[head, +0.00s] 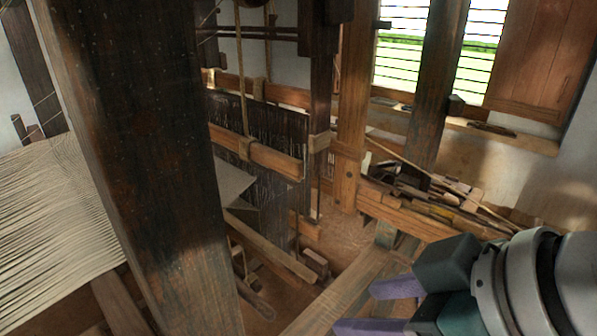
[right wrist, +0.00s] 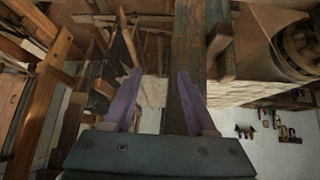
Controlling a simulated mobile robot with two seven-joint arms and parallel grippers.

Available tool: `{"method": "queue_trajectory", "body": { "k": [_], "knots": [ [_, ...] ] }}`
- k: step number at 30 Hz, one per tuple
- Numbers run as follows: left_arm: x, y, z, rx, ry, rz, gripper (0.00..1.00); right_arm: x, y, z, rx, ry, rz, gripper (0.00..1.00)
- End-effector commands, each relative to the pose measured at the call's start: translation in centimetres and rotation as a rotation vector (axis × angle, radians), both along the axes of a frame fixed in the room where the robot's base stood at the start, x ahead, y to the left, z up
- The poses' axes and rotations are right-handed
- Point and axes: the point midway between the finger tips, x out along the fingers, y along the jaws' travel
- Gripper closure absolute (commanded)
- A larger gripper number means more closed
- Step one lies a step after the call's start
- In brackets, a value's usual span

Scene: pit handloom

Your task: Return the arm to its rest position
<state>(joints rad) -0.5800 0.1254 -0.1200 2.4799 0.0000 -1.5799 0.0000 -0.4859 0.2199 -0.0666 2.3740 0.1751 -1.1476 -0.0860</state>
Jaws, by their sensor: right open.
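My right gripper (head: 372,307) is at the lower right of the head view, its purple fingers pointing left over the wooden beams. In the right wrist view the gripper (right wrist: 160,100) shows two purple fingers spread apart with nothing held between them. A dark wooden post shows behind the gap between the fingers. My left gripper is not in the head view.
A thick dark post (head: 150,150) stands close in front at the left. Pale warp threads (head: 55,220) stretch behind it. The loom's wooden frame (head: 260,157) stands over the pit. Wooden pieces (head: 440,195) lie piled below the barred window (head: 435,45).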

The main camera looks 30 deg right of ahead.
Motion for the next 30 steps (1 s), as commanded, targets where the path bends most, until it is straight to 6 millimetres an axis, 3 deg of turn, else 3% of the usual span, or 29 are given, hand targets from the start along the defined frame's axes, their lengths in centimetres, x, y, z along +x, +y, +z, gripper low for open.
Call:
{"method": "queue_trajectory", "body": {
  "k": [3, 22, 26, 29, 30],
  "knots": [
    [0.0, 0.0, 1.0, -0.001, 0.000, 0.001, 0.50, -0.3, 0.2, 1.0, -0.002, 0.022, 0.001, 0.43],
    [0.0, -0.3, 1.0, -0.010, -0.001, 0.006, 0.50, -1.0, 0.3, 0.7, -0.006, 0.051, -0.003, 0.43],
    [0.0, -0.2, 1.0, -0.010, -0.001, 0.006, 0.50, -4.4, 0.1, -0.8, -0.030, 0.198, -0.050, 0.43],
    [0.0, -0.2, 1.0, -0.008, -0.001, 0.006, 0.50, -9.4, -0.4, -2.0, -0.067, 0.398, -0.127, 0.43],
    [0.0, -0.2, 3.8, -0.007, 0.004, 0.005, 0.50, -9.6, -0.5, 0.9, -0.073, 0.407, -0.134, 0.43]
  ]
}}
